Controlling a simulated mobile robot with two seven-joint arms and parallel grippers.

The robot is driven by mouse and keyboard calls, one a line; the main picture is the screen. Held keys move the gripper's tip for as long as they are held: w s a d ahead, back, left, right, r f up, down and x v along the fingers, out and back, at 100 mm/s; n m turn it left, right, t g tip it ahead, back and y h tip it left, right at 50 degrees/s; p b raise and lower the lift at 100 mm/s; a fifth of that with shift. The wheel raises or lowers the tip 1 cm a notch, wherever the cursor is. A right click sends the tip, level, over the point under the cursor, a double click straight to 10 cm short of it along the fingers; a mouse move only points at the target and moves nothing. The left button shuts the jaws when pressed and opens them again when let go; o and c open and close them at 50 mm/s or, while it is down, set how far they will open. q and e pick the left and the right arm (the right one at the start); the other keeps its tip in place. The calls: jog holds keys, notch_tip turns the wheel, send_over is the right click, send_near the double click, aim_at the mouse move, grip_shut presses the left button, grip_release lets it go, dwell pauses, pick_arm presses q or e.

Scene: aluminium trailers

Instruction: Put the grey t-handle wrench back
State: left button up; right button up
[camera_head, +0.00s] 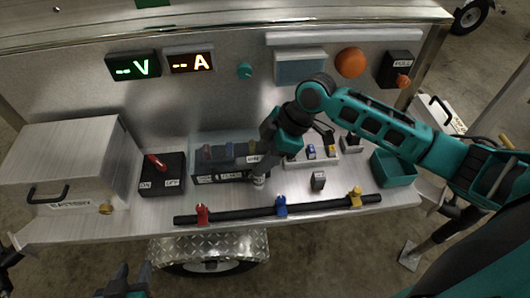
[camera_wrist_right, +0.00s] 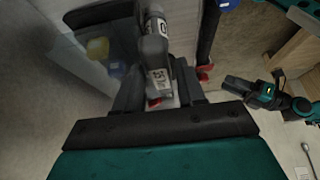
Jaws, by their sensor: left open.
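My right gripper (camera_head: 261,160) is over the work shelf, in front of a labelled rack (camera_head: 205,179). In the right wrist view its two fingers (camera_wrist_right: 158,95) are closed around a grey tool with white labels (camera_wrist_right: 155,50), which looks like the grey t-handle wrench. In the head view its white-labelled part (camera_head: 253,158) and pale lower end (camera_head: 258,182) show just right of the rack; the rest is hidden by the gripper. I cannot tell whether it touches the shelf. My left gripper (camera_head: 124,278) is open and empty at the bottom left, in front of the shelf.
A black bar (camera_head: 240,214) with red, blue and yellow clips lies along the front edge. A switch box (camera_head: 162,174) and metal case (camera_head: 70,170) stand left. A small labelled block (camera_head: 318,181) and green bin (camera_head: 393,168) stand right.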

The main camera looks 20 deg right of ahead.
jog(key=shift+o, duration=0.8)
